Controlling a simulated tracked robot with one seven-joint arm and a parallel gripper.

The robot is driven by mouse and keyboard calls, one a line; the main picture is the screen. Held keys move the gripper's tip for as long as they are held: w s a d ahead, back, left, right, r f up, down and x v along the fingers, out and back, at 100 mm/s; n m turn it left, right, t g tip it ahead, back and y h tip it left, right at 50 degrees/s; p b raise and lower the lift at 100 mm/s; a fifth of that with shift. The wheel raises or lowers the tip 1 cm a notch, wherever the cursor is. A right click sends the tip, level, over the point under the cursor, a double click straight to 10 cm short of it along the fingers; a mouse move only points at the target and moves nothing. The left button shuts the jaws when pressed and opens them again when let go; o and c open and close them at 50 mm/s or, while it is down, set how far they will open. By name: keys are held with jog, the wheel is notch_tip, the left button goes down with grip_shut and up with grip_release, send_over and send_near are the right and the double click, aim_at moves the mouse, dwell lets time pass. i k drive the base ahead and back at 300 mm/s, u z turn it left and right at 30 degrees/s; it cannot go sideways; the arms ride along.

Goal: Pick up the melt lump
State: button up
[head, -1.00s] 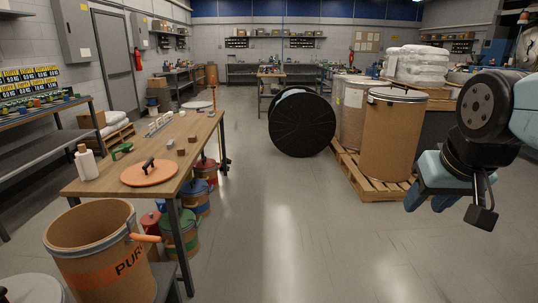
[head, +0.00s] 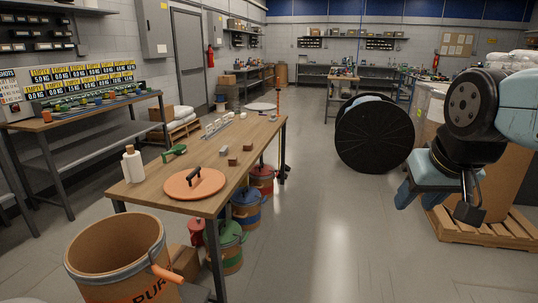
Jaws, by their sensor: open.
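No thing can be surely told as the melt lump. Small brown blocks (head: 232,161) lie on the wooden worktable (head: 155,186), and I cannot tell whether one of them is the lump. The open drum (head: 115,245) stands at the lower left, and its inside bottom is hidden. My gripper (head: 416,196) hangs at the right of the picture, open and empty, over the floor in front of a pallet. It is well apart from the worktable and the drum.
An orange lid with a black handle (head: 194,183) lies on the worktable, near a white bottle (head: 133,165). Coloured pails (head: 246,207) stand under it. A large black reel (head: 375,134) and a wooden pallet (head: 485,232) stand right. The middle floor is clear.

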aim_at(248, 146)
jog(key=u, duration=0.25)
jog(key=i, duration=1.85)
jog(key=z, duration=0.55)
jog(key=i, duration=1.65)
jog(key=u, duration=0.65)
